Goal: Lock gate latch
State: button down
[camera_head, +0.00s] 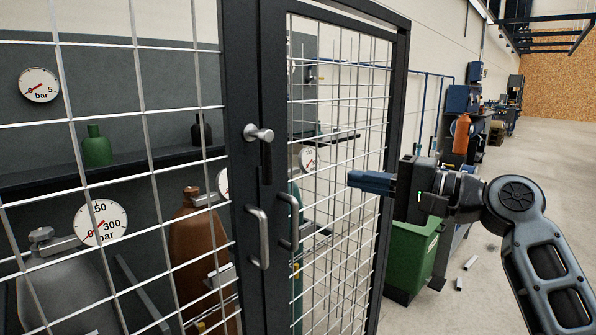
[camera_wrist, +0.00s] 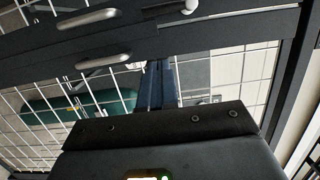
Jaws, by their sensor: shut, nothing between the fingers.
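The gate is two black-framed wire-mesh leaves whose dark uprights (camera_head: 240,170) meet side by side. The latch (camera_head: 258,133) is a silver knob with a dark lever hanging down from it. The knob also shows at the top of the wrist view (camera_wrist: 190,6). Silver pull handles (camera_head: 258,237) sit below the latch, one on each upright. My gripper (camera_head: 352,180) has blue fingers, shut and empty, in front of the right leaf's mesh. It is right of the latch and lower, apart from it. In the wrist view the fingers (camera_wrist: 157,72) point toward the frame.
Behind the mesh stand a brown cylinder (camera_head: 200,250), a grey one (camera_head: 70,295) and pressure gauges (camera_head: 100,222). A green bin (camera_head: 408,258) stands right of the gate, below my arm. A workbench with an orange bottle (camera_head: 462,133) lies beyond. Floor at the far right is mostly clear.

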jog(key=shift+a, duration=0.1)
jog(key=s+a+p+x, duration=0.1)
jog(key=s+p+x, duration=0.1)
jog(key=x, duration=1)
jog(key=shift+a+p, duration=0.3)
jog(key=shift+a, duration=0.15)
